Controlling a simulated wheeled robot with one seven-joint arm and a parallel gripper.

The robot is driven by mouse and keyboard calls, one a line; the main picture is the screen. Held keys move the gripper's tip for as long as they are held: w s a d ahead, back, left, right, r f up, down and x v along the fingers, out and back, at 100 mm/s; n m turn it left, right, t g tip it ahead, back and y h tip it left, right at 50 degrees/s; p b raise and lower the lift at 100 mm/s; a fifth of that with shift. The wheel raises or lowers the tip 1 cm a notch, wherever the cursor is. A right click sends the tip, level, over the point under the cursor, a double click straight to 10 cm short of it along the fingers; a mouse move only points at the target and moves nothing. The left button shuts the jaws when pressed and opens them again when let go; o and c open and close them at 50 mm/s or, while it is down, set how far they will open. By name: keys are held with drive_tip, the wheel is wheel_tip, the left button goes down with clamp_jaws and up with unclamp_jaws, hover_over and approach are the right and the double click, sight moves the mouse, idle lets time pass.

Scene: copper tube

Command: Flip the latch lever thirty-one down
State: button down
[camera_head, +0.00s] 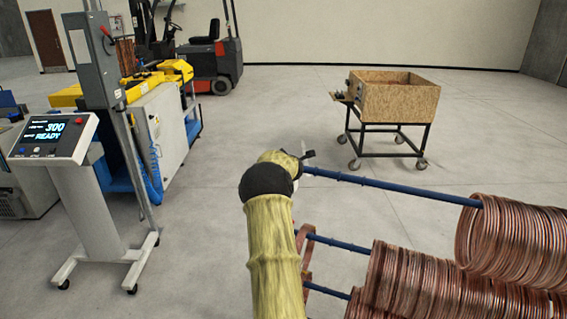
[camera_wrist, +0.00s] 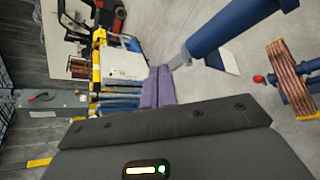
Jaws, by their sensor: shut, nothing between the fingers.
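A blue rod (camera_head: 390,187) reaches left from a copper coil in the head view. A small grey and black latch piece (camera_head: 308,154) sits at its left end; I see no number on it. In the wrist view the thick blue rod (camera_wrist: 235,28) comes in from the upper right, and a short grey lever-like piece (camera_wrist: 180,61) shows at its end. My gripper (camera_wrist: 159,69) has its two purple fingers shut together and empty. Their tips are close to the grey piece; I cannot tell whether they touch. In the head view my arm hides the fingers.
Copper coils (camera_head: 510,240) hang on the rods at right. Lower blue rods (camera_head: 338,243) lie near my arm, one with a copper band (camera_head: 308,262). A control stand (camera_head: 65,190) and machine (camera_head: 165,125) stand left. A wooden crate cart (camera_head: 395,105) stands behind on open floor.

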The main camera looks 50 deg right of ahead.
drive_tip(key=s+a+r+b, duration=0.4)
drive_tip(key=s+a+r, duration=0.2)
drive_tip(key=a, duration=0.3)
drive_tip(key=shift+s+a+r+b, duration=0.25)
drive_tip(key=shift+s+r+b, duration=0.15)
drive_tip(key=shift+r, duration=0.3)
drive_tip(key=shift+w, duration=0.1)
drive_tip(key=s+a+f+m+g+y, duration=0.1)
drive_tip(key=s+a+f+m+y, duration=0.2)
drive_tip(key=a, duration=0.6)
drive_tip(key=a+f+m+g, duration=0.1)
drive_tip(key=a+f+m, duration=0.3)
drive_tip(key=a, duration=0.5)
drive_tip(key=s+a+f+m+g+y, duration=0.1)
drive_tip(key=s+a+f+m+y, duration=0.2)
drive_tip(key=a, duration=0.7)
drive_tip(key=s+a+f+m+g+y, duration=0.1)
drive_tip(key=s+a+f+m+g, duration=0.1)
drive_tip(key=s+a, duration=0.6)
drive_tip(key=s+a+f+m+g+y, duration=0.1)
drive_tip(key=s+a+f+m+g, duration=0.1)
drive_tip(key=s+a+f+m, duration=0.3)
drive_tip(key=s+a, duration=0.3)
drive_tip(key=a, duration=0.3)
drive_tip(key=shift+a+y, duration=0.2)
drive_tip(key=shift+y, duration=0.2)
